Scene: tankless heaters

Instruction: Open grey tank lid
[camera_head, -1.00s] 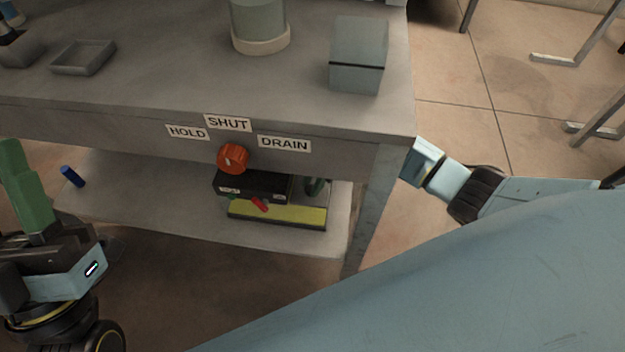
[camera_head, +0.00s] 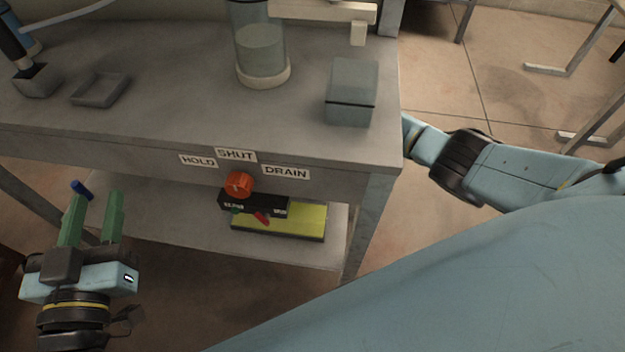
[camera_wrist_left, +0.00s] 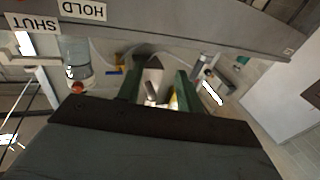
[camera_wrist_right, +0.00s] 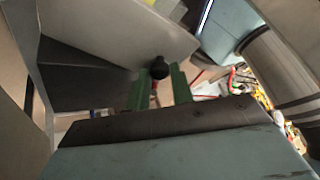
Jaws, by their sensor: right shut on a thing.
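My right gripper (camera_wrist_right: 158,82) shows in the right wrist view, its green fingers shut on a black round knob (camera_wrist_right: 160,69) at a light grey panel (camera_wrist_right: 130,28). Whether this panel is the grey tank lid, I cannot tell. In the head view my right arm reaches behind the bench's right edge, and its gripper is hidden. A grey box with a dark seam (camera_head: 351,92) stands closed on the bench near its right edge. My left gripper (camera_head: 95,212) is open and empty, low in front of the bench at the left; it also shows in the left wrist view (camera_wrist_left: 160,88).
The grey bench (camera_head: 190,110) bears a clear cylinder (camera_head: 262,55) and a small tray (camera_head: 100,90). A lower shelf (camera_head: 170,232) holds a black and yellow unit (camera_head: 300,220).

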